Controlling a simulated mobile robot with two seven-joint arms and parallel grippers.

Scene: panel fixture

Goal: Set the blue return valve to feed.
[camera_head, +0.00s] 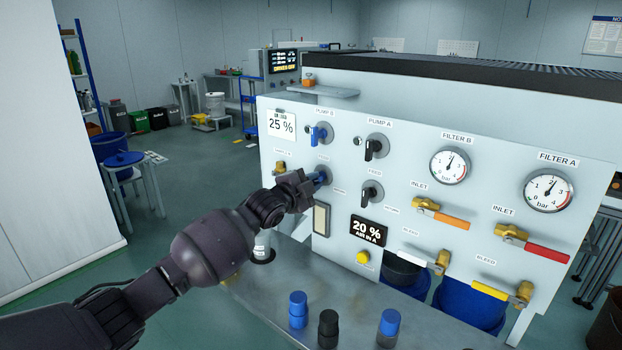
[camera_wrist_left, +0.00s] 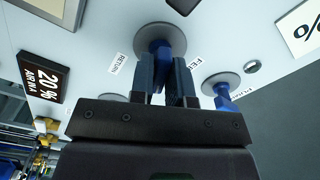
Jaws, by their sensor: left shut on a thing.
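In the head view, my left gripper (camera_head: 314,180) reaches the valve from the left. My right gripper is not in view.
A blue pump valve (camera_head: 319,134) is just above, with black valves (camera_head: 376,148) to the right. Gauges (camera_head: 450,165) and coloured lever handles (camera_head: 547,253) fill the panel's right side. Blue and black capped bottles (camera_head: 298,310) stand on the grey bench (camera_head: 262,300) below.

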